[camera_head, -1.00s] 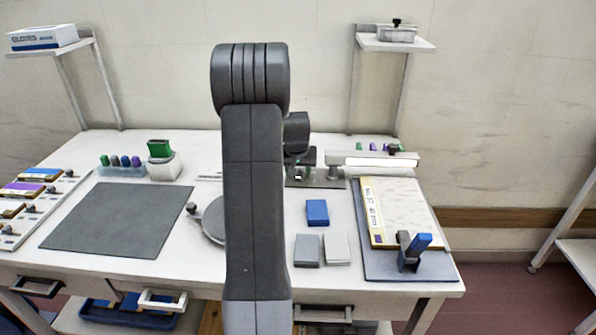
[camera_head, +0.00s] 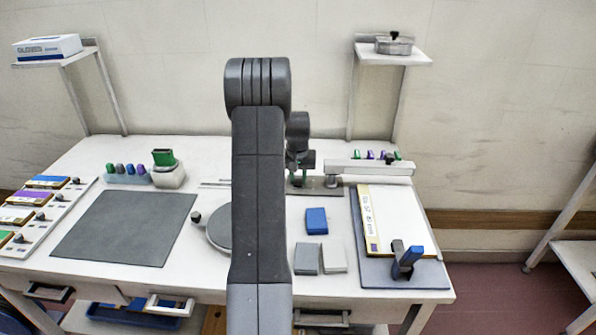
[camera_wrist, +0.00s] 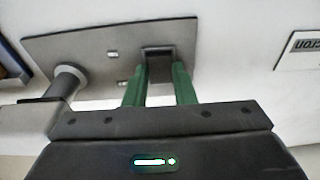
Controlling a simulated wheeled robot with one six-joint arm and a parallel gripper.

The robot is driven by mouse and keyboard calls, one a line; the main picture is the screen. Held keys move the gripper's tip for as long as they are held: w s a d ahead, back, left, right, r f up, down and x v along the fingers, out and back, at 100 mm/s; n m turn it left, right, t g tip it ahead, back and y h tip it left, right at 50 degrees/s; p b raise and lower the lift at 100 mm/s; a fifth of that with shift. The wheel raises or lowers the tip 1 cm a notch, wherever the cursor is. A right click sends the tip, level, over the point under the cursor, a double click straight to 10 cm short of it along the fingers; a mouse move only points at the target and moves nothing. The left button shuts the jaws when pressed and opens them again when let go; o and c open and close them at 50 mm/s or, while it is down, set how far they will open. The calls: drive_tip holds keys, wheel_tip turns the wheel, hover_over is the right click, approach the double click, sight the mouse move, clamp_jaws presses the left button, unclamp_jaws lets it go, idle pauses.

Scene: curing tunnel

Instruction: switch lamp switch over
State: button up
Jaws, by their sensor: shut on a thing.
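The lamp switch (camera_wrist: 158,66) is a small dark block on a grey plate (camera_wrist: 90,50) in the wrist view. The two green fingers of my gripper (camera_wrist: 158,82) stand on either side of it, shut on it. In the head view my gripper (camera_head: 301,178) is over the back of the table, partly hidden by my arm. The lamp (camera_head: 370,168), a long pale bar on a short post (camera_head: 333,181), stands just right of it. The switch is too small and covered to make out in the head view; which way it is set cannot be told.
A tray with a white sheet (camera_head: 405,225) and a blue-handled clamp (camera_head: 408,258) lies at the right. Blue (camera_head: 316,221) and grey (camera_head: 307,258) blocks lie before my gripper. A dark mat (camera_head: 125,228) and a round grey disc (camera_head: 219,235) are at the left.

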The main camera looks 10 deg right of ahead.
idle(0.4)
drive_tip(key=o, duration=1)
drive_tip(key=shift+r, duration=0.1)
drive_tip(key=r, duration=0.4)
drive_tip(key=s+r, duration=0.1)
drive_tip(key=r, duration=0.4)
drive_tip(key=r+b, duration=0.1)
drive_tip(key=r, duration=0.3)
drive_tip(key=shift+s+a+r, duration=0.25)
drive_tip(key=shift+s+r, duration=0.05)
drive_tip(key=shift+s, duration=0.05)
drive_tip(key=shift+f, duration=0.1)
